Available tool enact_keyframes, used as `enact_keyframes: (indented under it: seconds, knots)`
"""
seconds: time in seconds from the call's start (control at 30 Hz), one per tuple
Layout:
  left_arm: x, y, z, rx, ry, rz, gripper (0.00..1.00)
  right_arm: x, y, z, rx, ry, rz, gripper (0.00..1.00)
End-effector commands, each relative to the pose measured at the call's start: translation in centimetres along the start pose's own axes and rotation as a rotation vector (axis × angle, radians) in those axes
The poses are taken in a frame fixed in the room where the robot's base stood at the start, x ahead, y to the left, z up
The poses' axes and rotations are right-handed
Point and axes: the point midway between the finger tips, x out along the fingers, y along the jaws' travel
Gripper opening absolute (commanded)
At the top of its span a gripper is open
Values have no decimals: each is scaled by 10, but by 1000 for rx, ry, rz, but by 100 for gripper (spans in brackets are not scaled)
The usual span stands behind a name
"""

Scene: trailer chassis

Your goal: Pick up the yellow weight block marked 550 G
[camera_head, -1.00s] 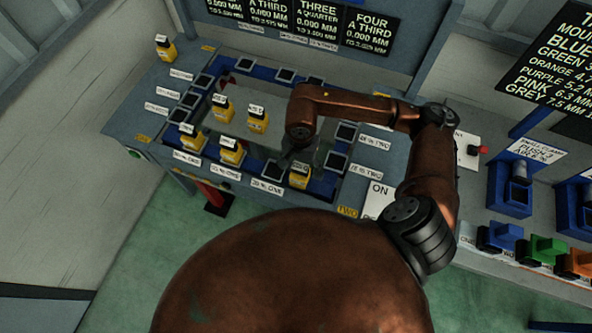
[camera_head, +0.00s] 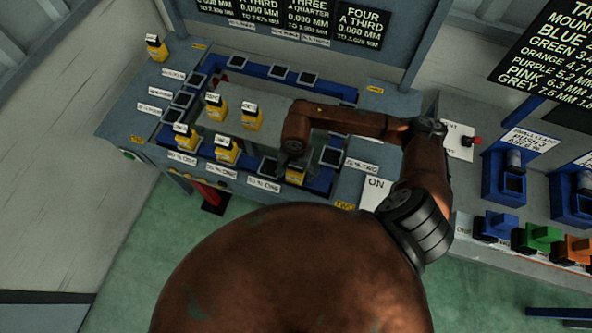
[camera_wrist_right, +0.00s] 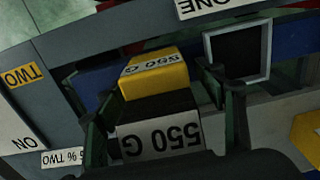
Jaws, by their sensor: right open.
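The yellow weight block marked 550 G (camera_wrist_right: 155,78) fills the middle of the right wrist view, with a black section and white labels reading 550 G. My right gripper (camera_wrist_right: 148,90) is open, with one finger on each side of the block. I cannot tell whether the fingers touch it. In the head view the right gripper (camera_head: 293,158) is over the block (camera_head: 296,177), which stands at the front edge of the blue frame and is partly hidden by it. My left gripper is not in view.
Several similar yellow blocks stand nearby, including two on the grey plate (camera_head: 232,133) and one at the far left corner (camera_head: 156,48). Square sockets (camera_head: 331,156) line the blue frame. An ON label (camera_head: 376,193) lies to the right.

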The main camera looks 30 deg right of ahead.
Motion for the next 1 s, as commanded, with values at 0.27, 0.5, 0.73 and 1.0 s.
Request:
enact_keyframes:
  seconds: [0.27,0.5,0.73,1.0]
  knots:
    - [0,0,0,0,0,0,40,0,0,0,0,0,0,53]
    - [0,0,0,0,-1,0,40,0,0,0,0,0,0,36]
    - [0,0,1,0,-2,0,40,0,0,0,0,0,0,20]
    - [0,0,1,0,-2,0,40,0,0,0,0,0,1,2]
